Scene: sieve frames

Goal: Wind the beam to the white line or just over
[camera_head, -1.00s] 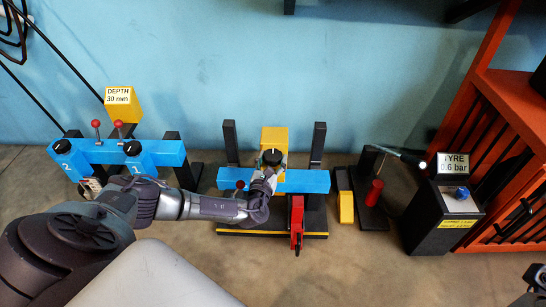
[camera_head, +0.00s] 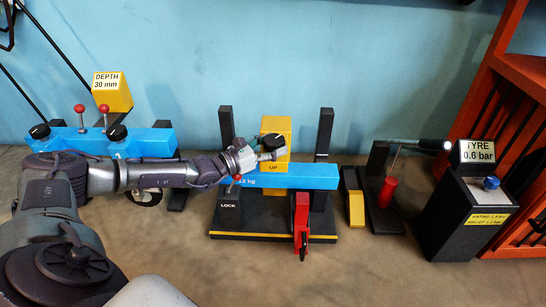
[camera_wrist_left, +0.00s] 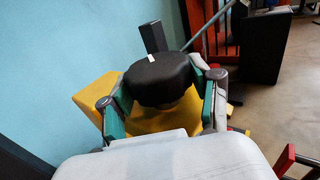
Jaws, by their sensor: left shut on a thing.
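The blue beam (camera_head: 310,178), with weight lettering partly hidden, lies level across the front of the middle stand. A yellow box marked UP (camera_head: 276,165) stands behind it and carries a black knob (camera_head: 273,142). My left gripper (camera_head: 268,153) reaches in from the left and is shut on this knob. In the left wrist view its fingers grip both sides of the black knob (camera_wrist_left: 160,80), which has a white mark on top. My right gripper is not in view.
Black uprights (camera_head: 325,135) flank the yellow box. A second blue beam (camera_head: 150,142) with knobs stands left, a tyre post (camera_head: 470,215) right. The front floor is clear.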

